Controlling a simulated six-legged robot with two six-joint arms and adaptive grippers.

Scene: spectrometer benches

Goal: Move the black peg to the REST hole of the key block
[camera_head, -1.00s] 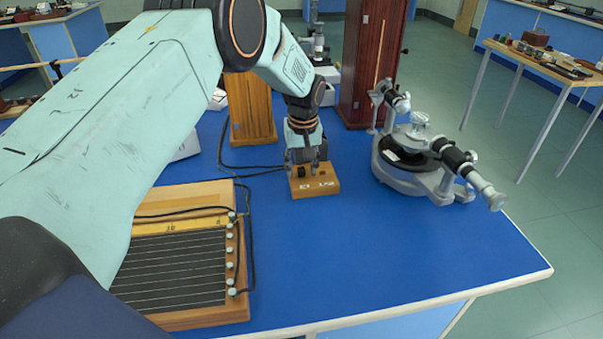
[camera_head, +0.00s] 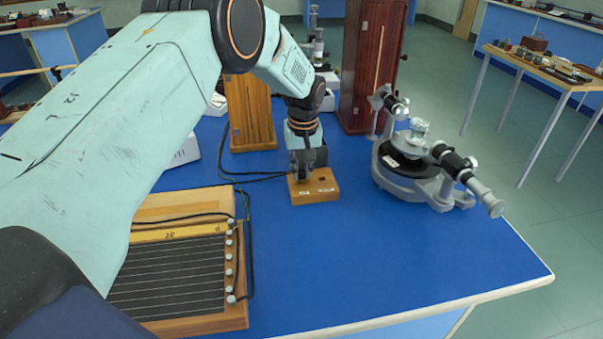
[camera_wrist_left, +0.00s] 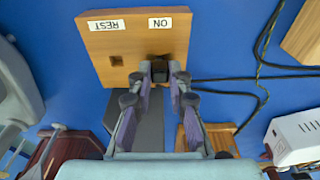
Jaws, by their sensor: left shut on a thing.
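The key block (camera_head: 320,195) is a small wooden block on the blue bench. It also shows in the left wrist view (camera_wrist_left: 100,43), with white labels reading REST and ON. The REST hole (camera_wrist_left: 117,61) is a dark, empty square. The black peg (camera_wrist_left: 158,73) stands at the ON side, partly hidden by the fingers. My left gripper (camera_wrist_left: 160,71) is shut on it. In the head view my left gripper (camera_head: 302,177) points down at the left part of the block, and its fingers hide most of the peg. I cannot tell how deep the peg sits. My right gripper is not in view.
A grey spectrometer (camera_head: 415,165) stands right of the block. A tall dark-red wooden case (camera_head: 370,65) and a lighter wooden box (camera_head: 250,115) stand behind. A wire board (camera_head: 180,270) lies front left, with black cables near the block.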

